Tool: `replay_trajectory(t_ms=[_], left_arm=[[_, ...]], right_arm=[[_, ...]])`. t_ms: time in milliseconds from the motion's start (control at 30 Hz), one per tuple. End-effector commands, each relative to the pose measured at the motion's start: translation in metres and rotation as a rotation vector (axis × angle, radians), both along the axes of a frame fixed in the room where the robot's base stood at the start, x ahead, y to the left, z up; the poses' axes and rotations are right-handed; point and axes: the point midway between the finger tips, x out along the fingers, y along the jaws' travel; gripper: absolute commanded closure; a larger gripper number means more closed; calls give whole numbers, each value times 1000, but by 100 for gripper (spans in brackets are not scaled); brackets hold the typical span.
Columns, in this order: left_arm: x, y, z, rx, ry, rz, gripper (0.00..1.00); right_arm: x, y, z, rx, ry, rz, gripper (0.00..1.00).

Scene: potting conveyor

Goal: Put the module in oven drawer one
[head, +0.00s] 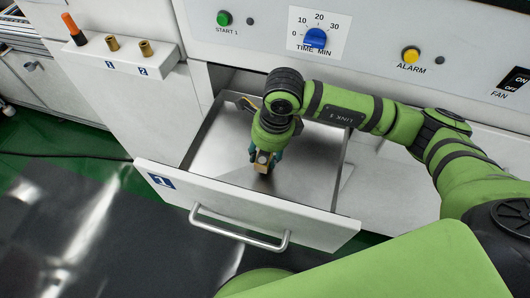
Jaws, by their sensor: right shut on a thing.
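Oven drawer one (168,176), a white-fronted metal drawer marked with a blue "1", is pulled open. My right gripper (263,163) reaches down into the drawer, over the middle of its bare metal floor. It is shut on a small module (262,158) with a pale and brownish face, partly hidden by the fingers. I cannot tell whether the module touches the drawer floor. My left gripper is not in view.
The drawer's bar handle (240,230) juts out at the front. Above is a panel with a green start button (224,18), a blue timer knob (316,38) and a yellow alarm button (410,54). A white holder (115,55) at the upper left carries an orange-handled tool and brass pieces.

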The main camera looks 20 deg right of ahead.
Motion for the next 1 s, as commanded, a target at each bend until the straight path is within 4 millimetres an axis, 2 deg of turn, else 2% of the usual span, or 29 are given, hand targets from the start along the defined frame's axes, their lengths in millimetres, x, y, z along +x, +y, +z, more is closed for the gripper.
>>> replay_trajectory(t_ms=[167, 533, 567, 600, 1000], left_arm=[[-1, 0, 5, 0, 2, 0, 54], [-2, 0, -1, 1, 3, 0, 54], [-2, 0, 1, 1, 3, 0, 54], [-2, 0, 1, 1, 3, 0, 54], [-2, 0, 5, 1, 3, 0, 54]], right_arm=[[0, 0, -16, 2, -1, -2, 98], [1, 0, -21, 2, -2, -1, 98], [1, 0, -19, 2, -2, -1, 46], [0, 0, -19, 1, -2, -1, 34], [0, 0, -15, 1, -2, -1, 34]])
